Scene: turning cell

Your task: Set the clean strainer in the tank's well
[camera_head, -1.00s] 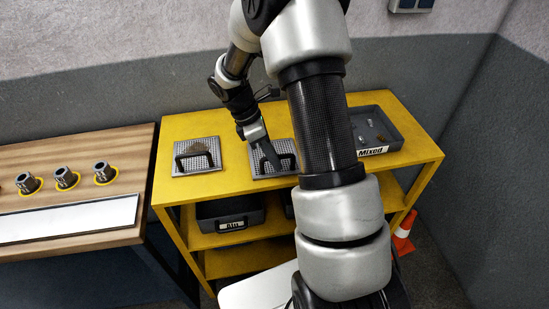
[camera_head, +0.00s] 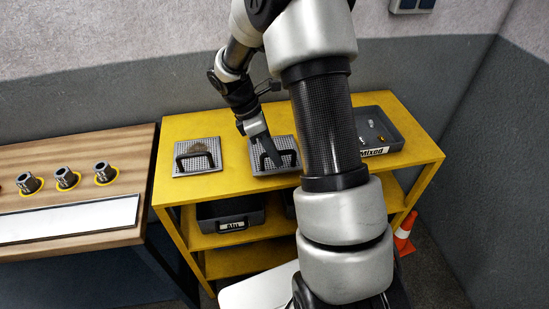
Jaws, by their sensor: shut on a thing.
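Two square perforated metal strainers with dark handles are at the yellow shelf unit. The left strainer (camera_head: 208,147) lies on the top and has a brownish patch on its mesh. The right strainer (camera_head: 286,144) shows no patch on the part I can see. My gripper (camera_head: 272,160) points down at it and is shut on its dark handle. I cannot tell whether this strainer rests on the top or hangs just above it. My arm passes in front of its right side. No tank or well is in view.
The yellow shelf unit (camera_head: 187,203) has a grey tray (camera_head: 399,132) marked "Mixed" with small parts at right. A dark bin (camera_head: 215,213) is below. A wooden bench (camera_head: 125,147) with several ringed metal parts stands left. An orange cone (camera_head: 403,240) stands on the floor at right.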

